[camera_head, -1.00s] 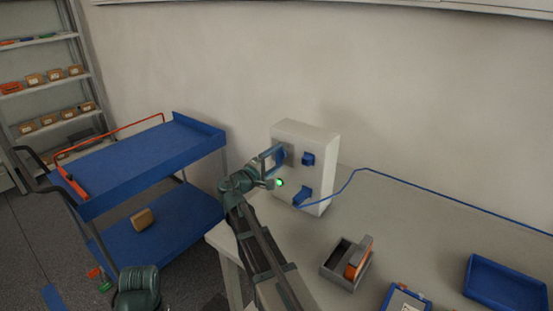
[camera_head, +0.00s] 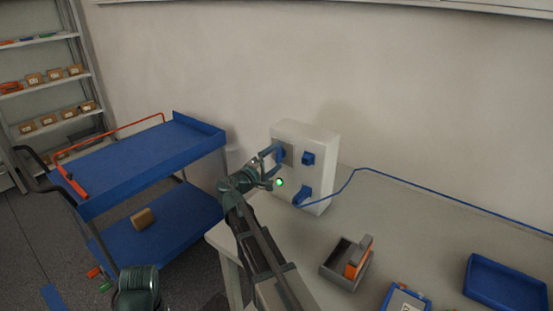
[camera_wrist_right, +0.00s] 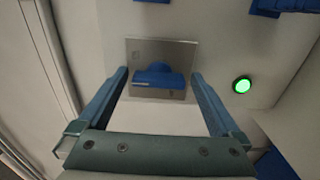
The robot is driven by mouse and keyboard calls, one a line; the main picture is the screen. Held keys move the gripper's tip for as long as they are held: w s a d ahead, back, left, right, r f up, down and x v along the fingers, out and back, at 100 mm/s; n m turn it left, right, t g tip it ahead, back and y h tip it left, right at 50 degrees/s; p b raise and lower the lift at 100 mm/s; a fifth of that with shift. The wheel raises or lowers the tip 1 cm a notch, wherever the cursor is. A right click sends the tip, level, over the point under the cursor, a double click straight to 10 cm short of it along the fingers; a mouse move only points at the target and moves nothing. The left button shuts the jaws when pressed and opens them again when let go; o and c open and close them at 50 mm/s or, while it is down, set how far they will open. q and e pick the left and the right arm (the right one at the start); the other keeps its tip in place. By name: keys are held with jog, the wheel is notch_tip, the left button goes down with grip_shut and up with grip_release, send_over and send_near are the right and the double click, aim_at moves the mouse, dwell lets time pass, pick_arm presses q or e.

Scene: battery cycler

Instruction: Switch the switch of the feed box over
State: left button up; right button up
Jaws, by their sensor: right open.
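The feed box (camera_head: 316,150) is a white upright box standing on the table against the wall. Its blue switch (camera_wrist_right: 158,76) sits on a grey metal plate (camera_wrist_right: 140,50) on the box's front. My right gripper (camera_wrist_right: 156,78) is open, with one blue finger on each side of the switch and a gap on both sides. In the head view the right gripper (camera_head: 268,160) is at the left part of the box's front and partly covers the switch. A green lamp (camera_head: 280,183) glows below it, and shows at right in the wrist view (camera_wrist_right: 242,85).
Two blue sockets (camera_head: 308,158) are on the box, the lower one (camera_head: 301,196) with a blue cable (camera_head: 400,179) running right. A grey holder (camera_head: 338,270) with an orange-grey item and a blue tray (camera_head: 505,284) are on the table. A blue cart (camera_head: 150,160) stands left.

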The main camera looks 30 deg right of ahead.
jog(key=v, duration=1.3)
jog(key=shift+a, duration=0.3)
jog(key=shift+s, duration=0.15)
jog(key=s+a+f+g+y, duration=0.1)
jog(key=s+a+f+y, duration=0.1)
jog(key=s+a+f, duration=0.1)
jog(key=s+a+f+g+y, duration=0.1)
jog(key=s+a+f+y, duration=0.1)
jog(key=f, duration=0.4)
jog(key=s+a+f+m+g+y, duration=0.1)
jog(key=s+a+f+y, duration=0.2)
jog(key=s+f, duration=0.1)
jog(key=shift+a+f, duration=0.3)
jog(key=shift+f, duration=0.45)
jog(key=s+a+f+g+y, duration=0.2)
jog(key=s+a+f+y, duration=0.1)
jog(key=s+a, duration=0.3)
jog(key=s+a+f+g+y, duration=0.2)
jog(key=s+a+f+y, duration=0.2)
jog(key=a, duration=0.5)
jog(key=shift+s+a+f+y, duration=0.2)
jog(key=shift+s+a+y, duration=0.2)
jog(key=shift+s+y, duration=0.5)
jog(key=shift+s, duration=0.2)
